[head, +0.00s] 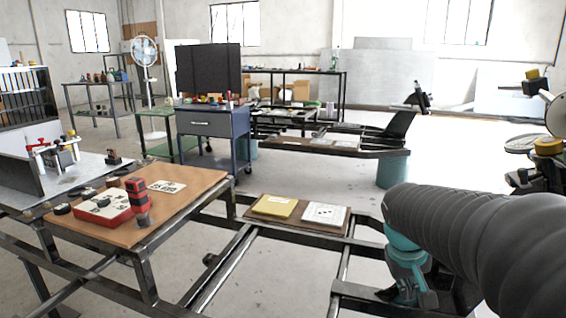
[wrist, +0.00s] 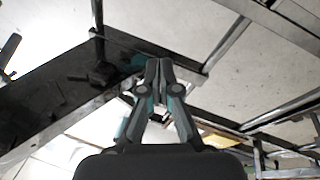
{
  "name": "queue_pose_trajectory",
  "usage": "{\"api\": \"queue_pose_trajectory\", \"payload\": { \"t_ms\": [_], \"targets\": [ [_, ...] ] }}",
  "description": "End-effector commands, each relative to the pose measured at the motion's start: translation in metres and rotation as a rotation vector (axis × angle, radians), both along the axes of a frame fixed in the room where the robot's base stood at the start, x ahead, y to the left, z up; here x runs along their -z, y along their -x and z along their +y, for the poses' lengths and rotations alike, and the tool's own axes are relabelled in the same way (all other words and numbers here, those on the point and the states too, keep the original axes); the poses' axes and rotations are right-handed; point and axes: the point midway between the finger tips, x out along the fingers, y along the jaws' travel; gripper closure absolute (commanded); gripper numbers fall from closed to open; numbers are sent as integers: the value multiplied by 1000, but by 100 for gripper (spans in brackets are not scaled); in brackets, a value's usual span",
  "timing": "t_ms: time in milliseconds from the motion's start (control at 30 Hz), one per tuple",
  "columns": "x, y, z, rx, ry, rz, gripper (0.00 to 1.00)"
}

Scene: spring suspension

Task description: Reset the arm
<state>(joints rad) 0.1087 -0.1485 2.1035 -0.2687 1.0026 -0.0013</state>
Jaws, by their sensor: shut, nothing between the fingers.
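My gripper (wrist: 158,66) is in the wrist view, with its two dark, teal-marked fingers together and nothing between them. Its tips overlap a dark metal beam (wrist: 60,92) of the frame below; I cannot tell how far above it they are. In the head view, my dark ribbed arm reaches in from the right edge, with teal parts at its lower end over the frame's right side. The fingertips cannot be made out clearly there.
A workbench (head: 190,200) at left holds a red case (head: 95,212). A blue drawer cart (head: 207,124) stands behind. Open floor shows between the rails.

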Motion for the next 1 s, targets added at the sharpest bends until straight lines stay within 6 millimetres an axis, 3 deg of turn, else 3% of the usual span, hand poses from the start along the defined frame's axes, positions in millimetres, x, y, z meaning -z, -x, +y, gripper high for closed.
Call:
{"api": "queue_pose_trajectory", "payload": {
  "t_ms": [33,200,500,733,1000],
  "targets": [
    [1,17,13,3,-37,-28,100],
    [10,65,49,16,-151,-107,100],
    [16,136,85,1,-248,-218,100],
    [-5,148,90,-35,-246,-310,100],
    [-8,149,92,-45,-246,-320,100]
  ]
}}
